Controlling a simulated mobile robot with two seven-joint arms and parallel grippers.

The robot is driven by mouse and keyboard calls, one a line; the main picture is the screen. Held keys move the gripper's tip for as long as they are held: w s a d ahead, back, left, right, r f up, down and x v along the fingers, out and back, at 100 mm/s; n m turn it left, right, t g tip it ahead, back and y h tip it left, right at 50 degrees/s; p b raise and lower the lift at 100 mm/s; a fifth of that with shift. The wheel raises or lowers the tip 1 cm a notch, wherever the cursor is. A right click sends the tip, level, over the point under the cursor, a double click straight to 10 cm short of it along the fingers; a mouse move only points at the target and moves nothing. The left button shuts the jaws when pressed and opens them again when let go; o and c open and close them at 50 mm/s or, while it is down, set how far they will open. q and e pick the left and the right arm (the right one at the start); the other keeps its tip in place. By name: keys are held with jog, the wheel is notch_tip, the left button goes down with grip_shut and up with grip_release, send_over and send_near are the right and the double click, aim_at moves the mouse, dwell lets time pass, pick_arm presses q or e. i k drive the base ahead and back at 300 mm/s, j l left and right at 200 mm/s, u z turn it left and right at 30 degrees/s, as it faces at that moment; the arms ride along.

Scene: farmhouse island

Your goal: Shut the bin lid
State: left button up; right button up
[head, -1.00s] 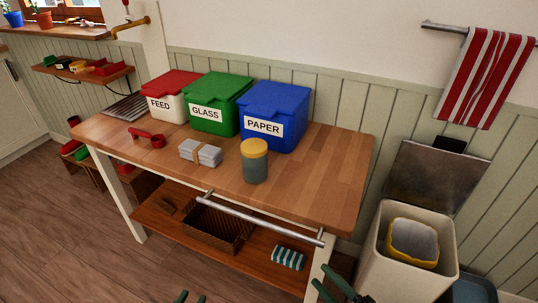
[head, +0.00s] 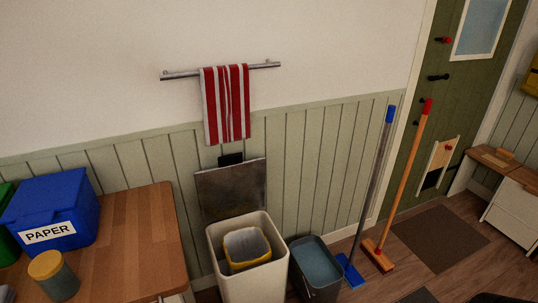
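The cream bin (head: 232,278) stands on the floor against the panelled wall, right of the wooden table. Its dark grey lid (head: 231,190) is open, standing up at the back edge and leaning towards the wall. Inside the open bin sits a pale container with a yellow lower part (head: 247,246). No part of either gripper can be made out in the head view now.
The wooden table (head: 150,225) with the blue PAPER box (head: 55,205) and a yellow-lidded jar (head: 55,277) is at left. A grey bucket (head: 313,268), a blue mop (head: 378,190) and a broom (head: 403,180) stand right of the bin. A striped towel (head: 227,105) hangs above.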

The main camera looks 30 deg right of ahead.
aim_at(235, 187)
jog(key=z, duration=0.8)
jog(key=i+z, duration=0.15)
